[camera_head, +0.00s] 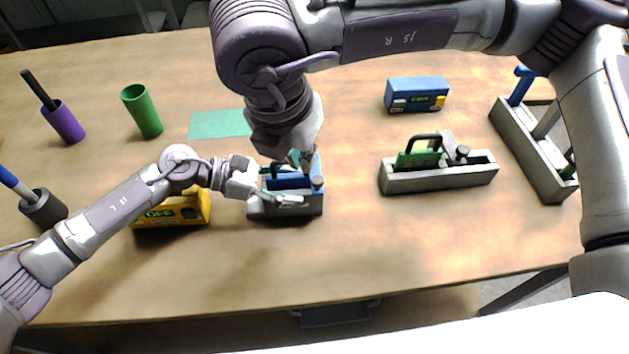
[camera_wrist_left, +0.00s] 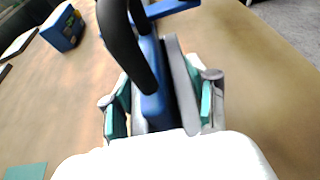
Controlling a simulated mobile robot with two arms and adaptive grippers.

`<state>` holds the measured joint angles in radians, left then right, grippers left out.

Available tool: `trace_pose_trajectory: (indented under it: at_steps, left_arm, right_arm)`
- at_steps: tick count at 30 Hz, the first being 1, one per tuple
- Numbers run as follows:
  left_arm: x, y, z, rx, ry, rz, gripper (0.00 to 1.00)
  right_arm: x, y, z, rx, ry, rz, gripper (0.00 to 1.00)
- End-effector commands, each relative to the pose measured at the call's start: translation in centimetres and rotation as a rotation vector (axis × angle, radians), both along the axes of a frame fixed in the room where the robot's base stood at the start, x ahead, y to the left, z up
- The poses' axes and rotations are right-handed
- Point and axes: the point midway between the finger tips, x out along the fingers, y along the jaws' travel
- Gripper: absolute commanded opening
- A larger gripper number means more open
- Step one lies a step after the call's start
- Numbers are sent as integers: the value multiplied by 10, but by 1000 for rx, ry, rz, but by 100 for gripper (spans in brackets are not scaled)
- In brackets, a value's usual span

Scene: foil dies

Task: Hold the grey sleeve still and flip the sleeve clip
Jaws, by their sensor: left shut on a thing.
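The grey sleeve (camera_head: 308,206) stands on the table at centre, with a blue block (camera_head: 285,183) with a black handle in it; the blue block also shows in the left wrist view (camera_wrist_left: 152,104). My left gripper (camera_head: 277,186) comes from the left, its teal-padded fingers on either side of the sleeve, shut on it. In the left wrist view, its fingers (camera_wrist_left: 162,110) straddle the sleeve end. The sleeve clip (camera_head: 317,183), with a dark round knob, is at the sleeve's right end. My right gripper (camera_head: 303,160) points down just above and behind the clip; its finger gap is unclear.
A second grey sleeve (camera_head: 440,181) with a green block stands to the right. A grey rack (camera_head: 528,150) lies further right. A yellow box (camera_head: 172,212) is close under my left arm. A blue box (camera_head: 416,94) and several cups stand around. The front table is clear.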

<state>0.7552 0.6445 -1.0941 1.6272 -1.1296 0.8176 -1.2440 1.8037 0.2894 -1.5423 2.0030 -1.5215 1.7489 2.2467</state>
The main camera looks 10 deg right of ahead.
Motion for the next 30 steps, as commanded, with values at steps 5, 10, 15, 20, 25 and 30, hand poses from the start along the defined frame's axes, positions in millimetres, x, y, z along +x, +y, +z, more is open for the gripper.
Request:
trace_pose_trajectory:
  at_steps: [5, 10, 15, 20, 25, 30]
  left_arm:
    - [-2, 1, -5, 6, 6, -3, 12]
    - [-3, 1, -5, 7, 8, -3, 12]
    - [-3, 1, -6, 8, 8, -4, 12]
    - [-3, 1, -7, 9, 9, -4, 12]
    - [-3, 1, -7, 10, 10, -4, 12]
    - [-4, 1, -8, 11, 10, -5, 12]
  right_arm:
    - [1, 4, -2, 127, 203, 249, 0]
    - [9, -4, -1, 318, 347, 550, 0]
    - [24, -28, -5, 539, 383, 833, 0]
    - [38, -62, -14, 743, 312, 1073, 0]
    - [51, -111, -29, 915, 132, 1294, 0]
    - [56, -170, -47, 1003, -129, 1475, 0]
